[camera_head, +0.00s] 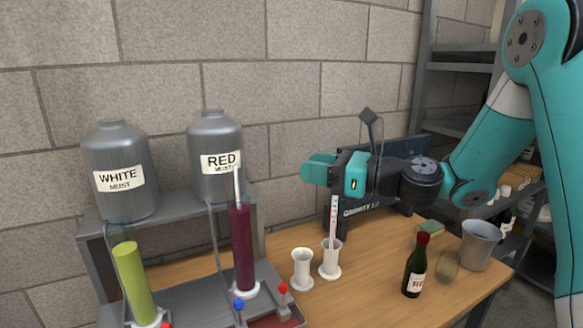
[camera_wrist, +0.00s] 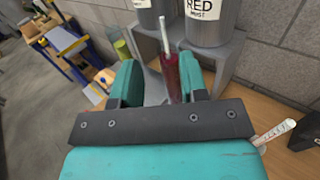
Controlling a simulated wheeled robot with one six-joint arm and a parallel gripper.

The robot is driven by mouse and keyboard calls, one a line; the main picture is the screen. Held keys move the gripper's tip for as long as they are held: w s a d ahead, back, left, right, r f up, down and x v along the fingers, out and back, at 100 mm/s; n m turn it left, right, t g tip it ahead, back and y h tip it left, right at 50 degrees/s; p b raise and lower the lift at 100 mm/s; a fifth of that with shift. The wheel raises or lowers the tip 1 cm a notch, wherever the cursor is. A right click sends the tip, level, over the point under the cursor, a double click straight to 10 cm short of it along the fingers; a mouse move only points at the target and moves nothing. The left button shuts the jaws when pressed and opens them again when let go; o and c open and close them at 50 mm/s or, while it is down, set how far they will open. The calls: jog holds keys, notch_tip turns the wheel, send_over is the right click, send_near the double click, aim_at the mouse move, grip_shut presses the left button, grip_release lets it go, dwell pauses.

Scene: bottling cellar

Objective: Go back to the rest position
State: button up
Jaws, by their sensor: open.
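My gripper (camera_head: 318,171) is raised above the back of the wooden table, its jaws pointing left towards the red must container (camera_head: 217,155). In the wrist view my gripper (camera_wrist: 160,80) has its two teal fingers spread apart with nothing held between them. A cylinder of dark red liquid (camera_head: 241,250) with a pale rod in its top stands on the rack, beyond the fingers; it also shows in the wrist view (camera_wrist: 171,78). A white scaled stick (camera_head: 333,222) stands in a white holder (camera_head: 330,262) below my gripper, apart from the jaws as far as I can see.
An empty white holder (camera_head: 302,270), a dark bottle (camera_head: 415,267), a metal bucket (camera_head: 479,244) and a green sponge (camera_head: 430,228) are on the table (camera_head: 370,298). The white must container (camera_head: 119,170) and a yellow-green cylinder (camera_head: 134,284) are left. Metal shelves (camera_head: 455,66) stand behind my arm.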

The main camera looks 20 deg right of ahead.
jog(key=shift+a, duration=0.1)
jog(key=s+a+f+n+g+h, duration=0.35)
jog(key=s+a+n+g, duration=0.6)
jog(key=s+n, duration=0.65)
jog(key=s+d+f+n+g+h, duration=0.2)
jog(key=s+n+h, duration=0.4)
jog(key=s+n, duration=0.4)
jog(key=d+f+n, duration=0.1)
jog(key=d+n, duration=0.1)
jog(key=n, duration=0.4)
jog(key=shift+s+n, duration=0.2)
jog(key=shift+n, duration=0.2)
dwell(4.3)
